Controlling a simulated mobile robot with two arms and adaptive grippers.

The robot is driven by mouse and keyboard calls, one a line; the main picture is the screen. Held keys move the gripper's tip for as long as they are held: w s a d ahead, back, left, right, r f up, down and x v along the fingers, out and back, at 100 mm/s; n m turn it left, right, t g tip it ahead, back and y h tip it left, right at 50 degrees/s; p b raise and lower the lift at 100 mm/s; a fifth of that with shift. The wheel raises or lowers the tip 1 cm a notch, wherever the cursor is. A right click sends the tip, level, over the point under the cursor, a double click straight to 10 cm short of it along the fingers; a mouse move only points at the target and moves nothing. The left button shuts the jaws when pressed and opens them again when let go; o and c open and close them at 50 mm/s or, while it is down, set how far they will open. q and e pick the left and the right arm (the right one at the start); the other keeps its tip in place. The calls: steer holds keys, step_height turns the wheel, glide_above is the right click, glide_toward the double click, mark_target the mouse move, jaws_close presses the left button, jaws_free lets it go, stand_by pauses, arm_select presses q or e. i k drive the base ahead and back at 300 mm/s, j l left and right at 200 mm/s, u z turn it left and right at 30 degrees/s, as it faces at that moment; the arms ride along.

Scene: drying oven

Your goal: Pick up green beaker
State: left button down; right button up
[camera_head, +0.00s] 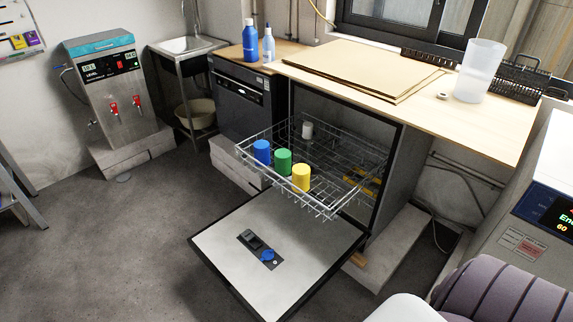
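The green beaker (284,162) stands in the pulled-out wire rack (322,208) of an open dishwasher-like machine, near the rack's front edge. A blue beaker (262,152) stands to its left and a yellow beaker (301,178) to its right, in a close row with it. A small white cup (308,130) stands farther back in the rack. Neither of my grippers is in view.
The machine's door (280,275) lies folded down below the rack. The counter (480,130) above holds brown boards (355,68) and a translucent container (481,70). A machine with a display (545,215) stands at right.

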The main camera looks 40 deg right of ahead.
mark_target(282, 156)
steer(key=i+j, duration=0.45)
steer(key=i, duration=0.2)
steer(key=i+j+u, duration=0.1)
steer(key=i+j, duration=0.15)
steer(key=i, duration=0.15)
steer(key=i+j, duration=0.25)
steer(key=i, duration=0.2)
steer(key=i+j+u, duration=0.15)
steer(key=i, duration=0.25)
steer(key=i+j, duration=0.2)
steer(key=i, duration=0.25)
steer(key=i+z, duration=0.25)
steer(key=i, duration=0.3)
steer(key=i+j+z, duration=0.2)
steer(key=i, duration=0.35)
steer(key=i+j+z, duration=0.25)
steer(key=i, duration=0.3)
steer(key=i+l+z, duration=0.15)
steer(key=z, duration=0.3)
steer(key=i+z, duration=0.3)
steer(key=z, duration=0.2)
steer(key=i+z, duration=0.25)
steer(key=z, duration=0.2)
steer(key=i+j+z, duration=0.1)
steer(key=i+z, duration=0.15)
steer(key=z, duration=0.2)
steer(key=i+j+z, duration=0.15)
steer(key=z, duration=0.35)
steer(key=i+j, duration=0.05)
